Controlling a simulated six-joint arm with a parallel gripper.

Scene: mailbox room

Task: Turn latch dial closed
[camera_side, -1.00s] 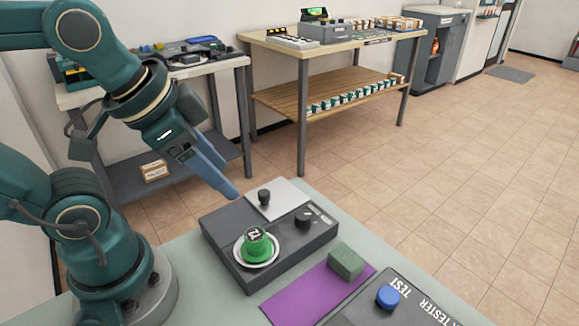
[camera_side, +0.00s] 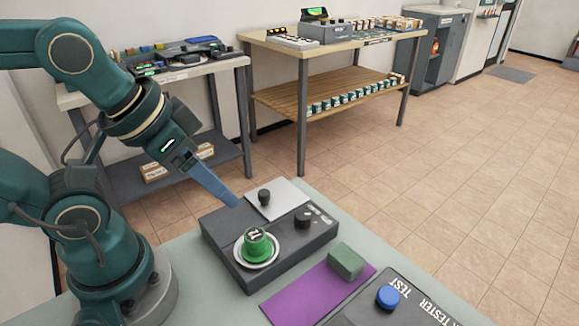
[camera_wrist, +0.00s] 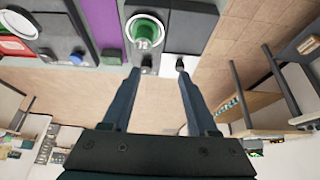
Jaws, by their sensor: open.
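A dark grey box (camera_side: 235,265) lies on the pale green table. A small black dial (camera_side: 303,219) with pale marks beside it stands on its right part; it also shows in the wrist view (camera_wrist: 147,64). I cannot read which way it points. A black knob (camera_side: 264,196) stands on a light plate at the box's back; the wrist view shows it near the right fingertip (camera_wrist: 181,65). A green round cap (camera_side: 257,243) in a white ring sits at the front. My gripper (camera_wrist: 157,72) is open and empty; in the side view its tips (camera_side: 235,203) are left of the knob, apart from the dial.
A green-grey block (camera_side: 346,261) lies on a purple mat (camera_side: 310,292) right of the box. A tester with a blue button (camera_side: 388,296) stands farther right. Two shelved benches stand behind, with open floor to the right.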

